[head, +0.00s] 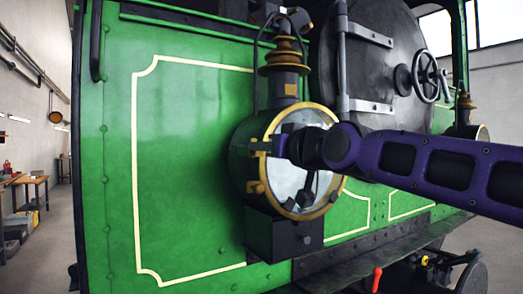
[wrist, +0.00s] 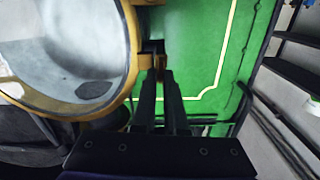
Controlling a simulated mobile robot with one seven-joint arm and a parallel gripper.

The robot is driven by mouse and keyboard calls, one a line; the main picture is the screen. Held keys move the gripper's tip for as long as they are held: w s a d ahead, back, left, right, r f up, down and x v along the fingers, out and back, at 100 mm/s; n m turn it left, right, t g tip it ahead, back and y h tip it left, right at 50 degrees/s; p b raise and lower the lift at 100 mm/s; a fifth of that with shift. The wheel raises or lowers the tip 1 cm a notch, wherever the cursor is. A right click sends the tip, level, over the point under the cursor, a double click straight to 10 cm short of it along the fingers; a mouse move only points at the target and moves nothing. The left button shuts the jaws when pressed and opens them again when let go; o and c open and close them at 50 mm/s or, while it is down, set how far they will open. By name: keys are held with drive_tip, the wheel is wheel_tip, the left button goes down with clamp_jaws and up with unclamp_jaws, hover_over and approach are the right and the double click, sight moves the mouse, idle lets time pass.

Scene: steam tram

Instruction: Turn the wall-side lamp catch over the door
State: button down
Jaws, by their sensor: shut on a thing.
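The wall-side lamp (head: 240,165) is a round green-bodied lantern with a brass-rimmed glass door (head: 296,204), mounted on the green tram front. The brass lamp catch (head: 257,147) sits at the left edge of the door rim; in the wrist view the catch (wrist: 152,60) shows at the rim's right edge. My gripper (head: 277,147) reaches across the glass from the right. In the wrist view my gripper (wrist: 160,78) has its two dark fingers on either side of the catch, shut on it. The fingers partly hide the catch, and its exact turn is hard to tell.
A tall brass-topped chimney (head: 284,70) stands on the lamp. To the right are the round dark smokebox door (head: 385,70) with a handwheel (head: 427,77) and a second lamp (head: 482,132). A dark ledge and a red-handled lever (head: 377,279) lie below. The left aisle is open.

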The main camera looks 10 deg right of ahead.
drive_tip(key=m, duration=0.5)
drive_tip(key=m+b, duration=0.1)
drive_tip(key=m, duration=0.5)
drive_tip(key=d+f+m, duration=0.1)
drive_tip(key=m, duration=0.4)
drive_tip(key=shift+w+m, duration=0.15)
drive_tip(key=shift+m, duration=0.15)
drive_tip(key=shift+f, duration=0.1)
idle(0.3)
drive_tip(key=c, duration=1)
unclamp_jaws()
drive_tip(key=shift+o, duration=0.2)
